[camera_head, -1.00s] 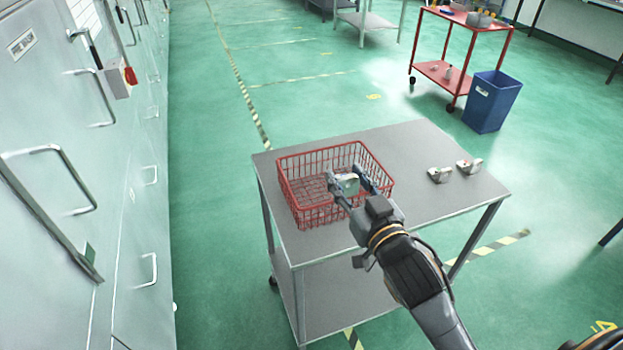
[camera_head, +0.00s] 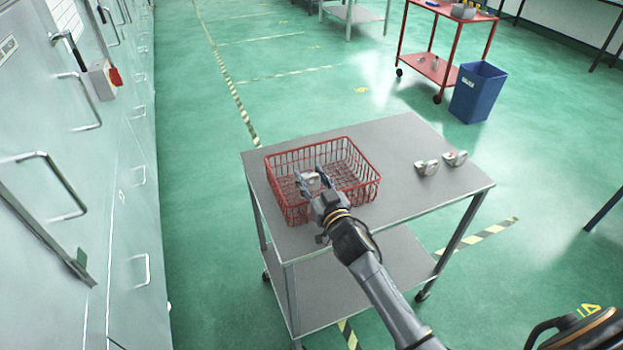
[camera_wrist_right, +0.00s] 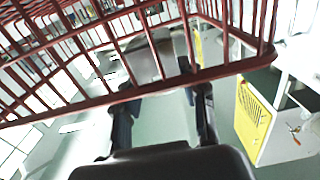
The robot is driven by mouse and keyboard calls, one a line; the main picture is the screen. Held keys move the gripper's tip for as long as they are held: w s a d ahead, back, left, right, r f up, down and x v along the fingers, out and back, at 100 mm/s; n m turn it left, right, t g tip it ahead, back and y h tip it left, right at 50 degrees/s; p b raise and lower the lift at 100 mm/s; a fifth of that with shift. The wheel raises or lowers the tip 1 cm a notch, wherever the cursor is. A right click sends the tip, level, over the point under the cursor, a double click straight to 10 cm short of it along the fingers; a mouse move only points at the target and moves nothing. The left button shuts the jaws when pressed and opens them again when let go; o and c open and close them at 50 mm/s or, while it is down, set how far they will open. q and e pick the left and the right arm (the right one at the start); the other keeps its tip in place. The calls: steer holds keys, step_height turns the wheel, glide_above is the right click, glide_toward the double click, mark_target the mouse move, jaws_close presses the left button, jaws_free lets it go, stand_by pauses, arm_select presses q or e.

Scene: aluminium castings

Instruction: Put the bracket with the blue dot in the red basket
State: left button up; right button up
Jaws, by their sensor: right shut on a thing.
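My right gripper (camera_head: 311,182) is shut on a small pale grey metal bracket (camera_head: 314,181). In the head view they overlap the front left part of the red wire basket (camera_head: 352,189), which stands on the grey table. In the right wrist view, red basket bars (camera_wrist_right: 190,77) cross in front of the grey bracket (camera_wrist_right: 152,62), between the fingers. The exact height of the bracket relative to the basket floor cannot be told. No blue dot can be made out on it. My left gripper is not in view.
Two other small castings, one (camera_head: 427,167) beside the other (camera_head: 455,157), lie on the right of the table (camera_head: 400,135). A blue bin (camera_head: 477,95) and a red cart (camera_head: 432,68) stand behind. Grey cabinets line the left. The table between basket and castings is clear.

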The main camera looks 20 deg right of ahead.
steer(key=shift+f, duration=0.3)
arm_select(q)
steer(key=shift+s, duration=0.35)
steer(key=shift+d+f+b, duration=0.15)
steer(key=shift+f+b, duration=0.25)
arm_select(e)
steer(key=shift+f, duration=0.55)
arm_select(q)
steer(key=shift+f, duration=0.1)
arm_select(e)
steer(key=shift+s+f, duration=0.1)
steer(key=shift+f, duration=0.05)
